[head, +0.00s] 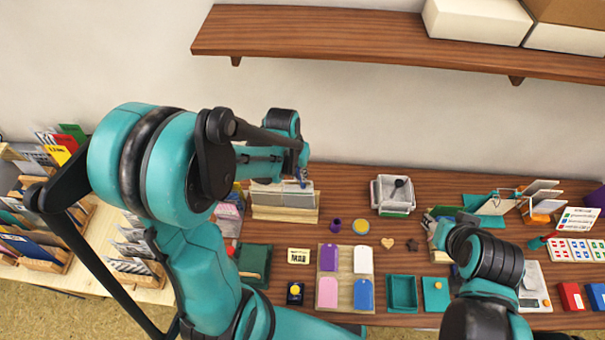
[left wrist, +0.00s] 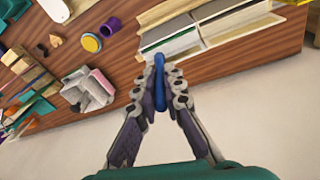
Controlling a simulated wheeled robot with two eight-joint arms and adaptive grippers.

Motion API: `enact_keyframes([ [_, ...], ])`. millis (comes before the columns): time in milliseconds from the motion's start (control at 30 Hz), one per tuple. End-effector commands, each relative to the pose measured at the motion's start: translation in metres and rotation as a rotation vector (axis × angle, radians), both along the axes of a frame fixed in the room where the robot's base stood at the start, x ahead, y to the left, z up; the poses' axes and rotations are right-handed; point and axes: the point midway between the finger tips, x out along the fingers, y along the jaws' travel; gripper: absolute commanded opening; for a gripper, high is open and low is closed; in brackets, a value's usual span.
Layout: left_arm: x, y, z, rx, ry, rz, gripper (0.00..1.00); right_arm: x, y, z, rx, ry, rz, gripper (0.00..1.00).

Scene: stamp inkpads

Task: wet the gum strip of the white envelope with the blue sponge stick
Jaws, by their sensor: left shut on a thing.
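My left gripper (head: 302,180) is shut on the slim blue sponge stick, which shows between the fingertips in the left wrist view (left wrist: 159,85). It is high up, over the back edge of the table near a wooden rack (head: 285,212). The rack holds pale flat panels, also seen in the left wrist view (left wrist: 190,38); I cannot tell whether one is the white envelope. No gum strip can be made out. My right gripper (head: 442,234) is low over the right side of the table, partly hidden by its own arm; its fingers are not clear.
A board (head: 345,290) bears coloured tags. A shelf (head: 350,45) crosses the wall above.

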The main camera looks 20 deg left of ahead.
Motion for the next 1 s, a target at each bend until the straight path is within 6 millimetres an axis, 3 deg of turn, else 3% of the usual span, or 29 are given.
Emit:
enact_keyframes([
  [1000, -0.007, 0.024, 0.003, 0.001, 0.000, 0.000, 0.00, 0.000, 0.000, -0.001, 0.000, 0.000, 0.000, 0.40],
])
